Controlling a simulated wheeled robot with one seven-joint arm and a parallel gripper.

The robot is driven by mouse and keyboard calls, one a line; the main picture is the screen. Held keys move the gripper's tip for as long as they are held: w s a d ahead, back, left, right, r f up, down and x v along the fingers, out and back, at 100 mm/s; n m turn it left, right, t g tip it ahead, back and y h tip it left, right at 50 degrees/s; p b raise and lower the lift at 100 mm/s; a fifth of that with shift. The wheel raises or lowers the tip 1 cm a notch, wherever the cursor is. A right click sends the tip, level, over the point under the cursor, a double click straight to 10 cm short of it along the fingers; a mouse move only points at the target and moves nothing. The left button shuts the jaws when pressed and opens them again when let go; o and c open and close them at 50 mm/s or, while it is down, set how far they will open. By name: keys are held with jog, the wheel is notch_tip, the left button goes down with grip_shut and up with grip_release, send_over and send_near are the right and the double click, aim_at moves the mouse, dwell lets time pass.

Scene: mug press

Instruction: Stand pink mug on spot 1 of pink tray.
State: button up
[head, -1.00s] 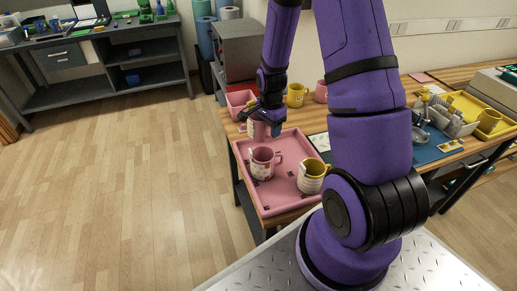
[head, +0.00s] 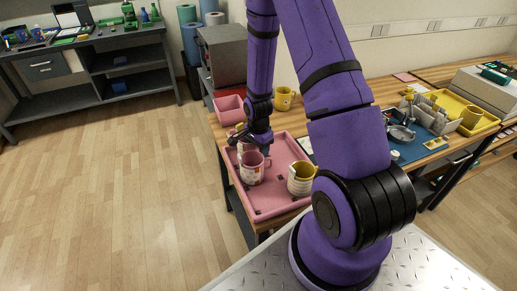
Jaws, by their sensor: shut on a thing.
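The pink tray (head: 258,208) lies on the near left end of the wooden table. A pink mug with a pale patterned side (head: 251,173) stands upright on it, and a yellow and white mug (head: 300,182) stands to its right. My gripper (head: 262,148) is low over the far left part of the tray, behind the front pink mug. It is shut on another pink mug (head: 241,148), which is mostly hidden by the front mug and my gripper. I cannot tell whether the held mug touches the tray. The spot numbers are too small to read.
A pink bin (head: 229,108) stands behind the tray. A yellow mug (head: 284,98) stands farther back on the table. The tray's front middle is bare.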

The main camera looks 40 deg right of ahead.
jog(key=o, duration=1.1)
jog(key=shift+f, duration=0.1)
jog(key=s+a+r+n+t, duration=0.1)
jog(key=a+r+n, duration=0.1)
jog(key=r, duration=1)
jog(key=a+r+n, duration=0.2)
jog(key=r, duration=0.9)
jog(key=shift+s+a+r+n+t, duration=0.7)
jog(key=shift+s+a+r+n, duration=1.1)
jog(key=shift+s+r, duration=1.65)
jog(key=shift+s+a+r+n+t, duration=0.7)
jog(key=shift+s+a+r+n, duration=0.5)
jog(key=shift+s+r+n, duration=1.75)
jog(key=shift+s+a+r+n+t, duration=0.7)
jog(key=shift+s+a+r+n, duration=0.85)
jog(key=shift+s+r, duration=2.4)
